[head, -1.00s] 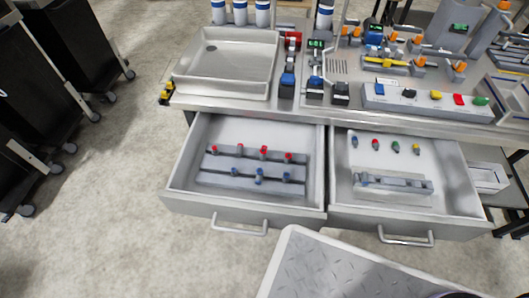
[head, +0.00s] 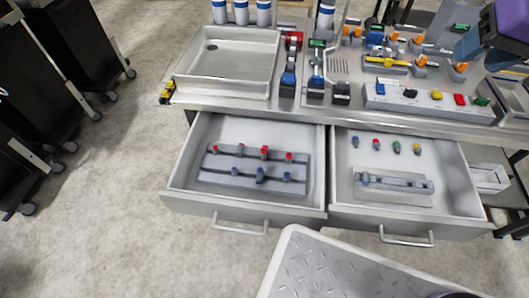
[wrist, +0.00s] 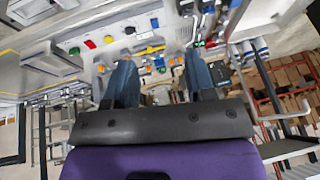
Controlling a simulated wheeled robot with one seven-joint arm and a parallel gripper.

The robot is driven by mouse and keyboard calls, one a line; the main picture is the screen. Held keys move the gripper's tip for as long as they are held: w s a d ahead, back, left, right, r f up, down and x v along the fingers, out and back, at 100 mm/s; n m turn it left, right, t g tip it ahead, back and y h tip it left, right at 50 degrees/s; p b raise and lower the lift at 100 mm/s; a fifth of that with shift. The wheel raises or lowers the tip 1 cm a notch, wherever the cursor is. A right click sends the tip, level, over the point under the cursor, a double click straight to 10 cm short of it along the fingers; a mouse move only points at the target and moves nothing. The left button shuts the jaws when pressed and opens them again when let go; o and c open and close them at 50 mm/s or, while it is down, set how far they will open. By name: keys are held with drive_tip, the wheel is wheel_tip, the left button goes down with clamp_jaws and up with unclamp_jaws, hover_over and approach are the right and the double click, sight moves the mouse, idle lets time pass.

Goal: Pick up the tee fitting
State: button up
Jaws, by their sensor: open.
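I cannot tell for sure which small part is the tee fitting. The open left drawer (head: 240,217) holds a grey rack with a row of red-topped parts (head: 265,152) and a row of blue parts (head: 260,175). The open right drawer (head: 400,222) holds several small coloured parts (head: 397,147) and a grey block (head: 395,183). My gripper (head: 466,44) is at the top right, above the right side of the bench and away from both drawers. In the wrist view my gripper (wrist: 160,85) has its two blue fingers apart, with nothing held between them.
A steel tray (head: 225,90) stands on the bench's left. A grey strip with coloured buttons (head: 410,103) lies along the bench's front right. Orange-capped valves (head: 393,38) stand behind it. Black carts (head: 75,50) stand at the far left. The floor before the left drawer is clear.

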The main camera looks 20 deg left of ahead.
drive_tip(key=w+a+f+n, duration=0.1)
drive_tip(key=w+a+f, duration=0.2)
drive_tip(key=a+f, duration=0.7)
drive_tip(key=n, duration=0.4)
hover_over(264, 149)
drive_tip(key=s+d, duration=0.1)
drive_tip(key=s, duration=0.1)
wheel_tip(264, 149, down, 27)
drive_tip(key=shift+d+x, duration=0.15)
drive_tip(key=shift+x, duration=1.4)
drive_tip(key=shift+d+x, duration=0.1)
drive_tip(key=shift+x, duration=1.4)
drive_tip(key=shift+s+f, duration=0.1)
drive_tip(key=shift+s, duration=0.05)
clamp_jaws()
